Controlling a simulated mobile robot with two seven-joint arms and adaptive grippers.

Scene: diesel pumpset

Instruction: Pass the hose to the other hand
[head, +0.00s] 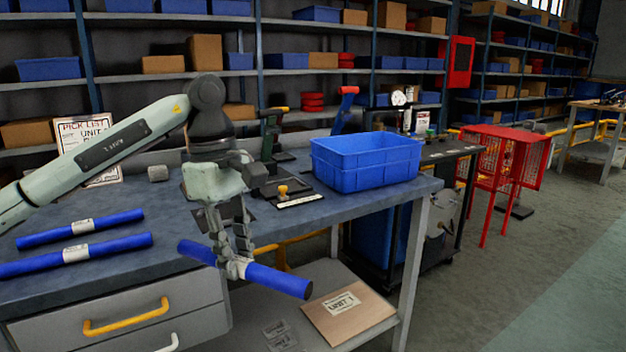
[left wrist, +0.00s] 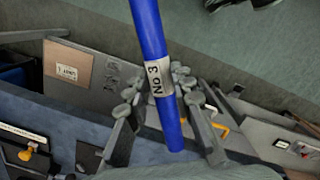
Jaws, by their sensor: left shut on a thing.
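A blue hose (head: 277,280) with a white label is held by my left gripper (head: 236,268), just off the front edge of the workbench. In the left wrist view the hose (left wrist: 148,30) runs between the fingers of the left gripper (left wrist: 160,98), and its label reads "No 3". The left fingers are shut around the hose near its label. In the head view the hose is tilted slightly, its right end nearer and lower. My right gripper does not show in either view.
Two more blue hoses (head: 80,228) lie on the left of the workbench (head: 330,214). A blue crate (head: 366,165) stands at the bench's right end. A yellow-handled drawer (head: 120,315) and a lower shelf with a board (head: 348,312) are below the held hose.

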